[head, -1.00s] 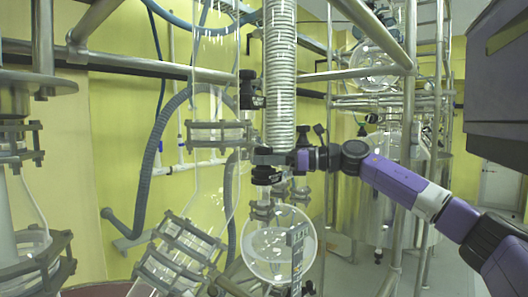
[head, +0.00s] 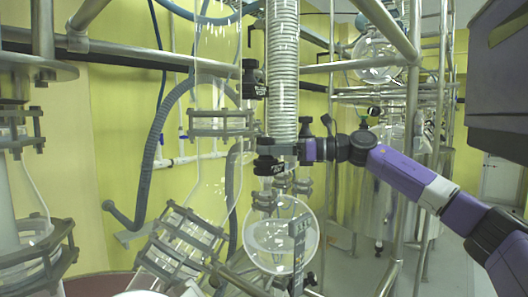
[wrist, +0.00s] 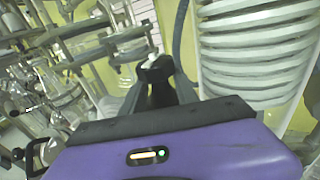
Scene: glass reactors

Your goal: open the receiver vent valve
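The receiver vent valve (head: 254,80) is a black fitting at the left side of the ribbed coil column in the head view. My gripper (head: 284,150) is lower, in front of the column, reaching in from the right, apart from this valve.
The ribbed column (head: 283,70) also fills the upper right of the wrist view (wrist: 258,50), close to my fingers. A round glass flask (head: 268,240) hangs below. Steel pipes (head: 410,130) frame the right, and a clamped glass joint (head: 222,123) stands left.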

